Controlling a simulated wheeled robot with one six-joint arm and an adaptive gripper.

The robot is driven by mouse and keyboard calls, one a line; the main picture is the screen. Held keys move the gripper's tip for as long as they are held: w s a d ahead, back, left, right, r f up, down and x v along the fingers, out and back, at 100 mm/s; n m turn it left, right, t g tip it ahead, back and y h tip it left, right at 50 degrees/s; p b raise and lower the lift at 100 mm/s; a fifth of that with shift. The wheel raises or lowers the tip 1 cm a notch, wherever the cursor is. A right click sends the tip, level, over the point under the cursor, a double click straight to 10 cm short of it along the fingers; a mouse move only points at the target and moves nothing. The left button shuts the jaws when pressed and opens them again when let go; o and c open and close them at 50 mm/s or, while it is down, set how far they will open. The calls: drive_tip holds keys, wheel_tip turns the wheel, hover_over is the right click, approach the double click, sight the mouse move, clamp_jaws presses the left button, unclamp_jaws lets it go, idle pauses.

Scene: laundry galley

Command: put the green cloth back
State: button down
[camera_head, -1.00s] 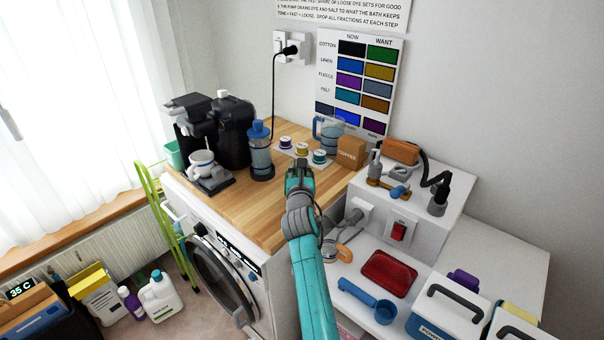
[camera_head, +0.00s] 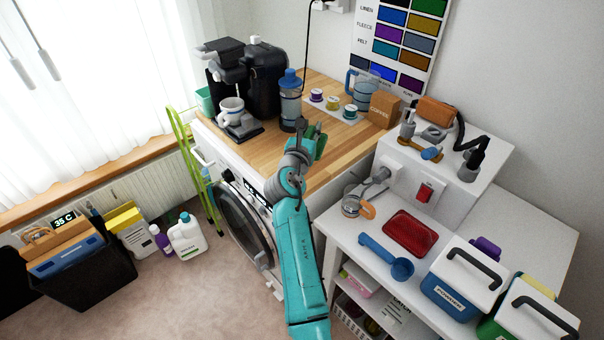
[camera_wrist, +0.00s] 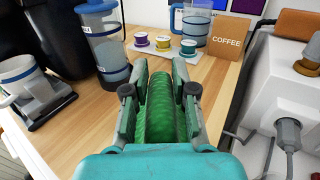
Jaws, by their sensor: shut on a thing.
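My gripper (camera_wrist: 159,85) is shut on a rolled green cloth (camera_wrist: 160,112), which lies lengthwise between the two fingers in the wrist view. In the head view my gripper (camera_head: 312,135) is over the front part of the wooden counter (camera_head: 268,155), and a bit of the green cloth (camera_head: 320,146) shows at it. I cannot tell whether the cloth touches the counter.
Coffee capsules (camera_head: 333,104), a blue-lidded canister (camera_head: 290,103), a cup (camera_head: 231,110) and a coffee box (camera_head: 384,110) stand beyond my gripper. A washing machine (camera_head: 243,224) is under the counter. A white shelf unit with a red tray (camera_head: 410,232) is at right.

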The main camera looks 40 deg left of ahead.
sight(303, 136)
drive_tip(key=s, duration=0.1)
drive_tip(key=s+r+m+h, duration=0.1)
drive_tip(key=s+r+h, duration=0.1)
drive_tip(key=shift+s+d+m+t, duration=0.2)
drive_tip(key=shift+s+m+t, duration=0.1)
drive_tip(key=shift+s+t, duration=0.1)
drive_tip(key=shift+s+f+h, duration=0.1)
drive_tip(key=shift+f+h, duration=0.05)
drive_tip(key=shift+h, duration=0.15)
drive_tip(key=shift+f, duration=4.8)
drive_tip(key=shift+f, duration=0.1)
drive_tip(key=c, duration=0.9)
unclamp_jaws()
drive_tip(key=shift+c, duration=0.2)
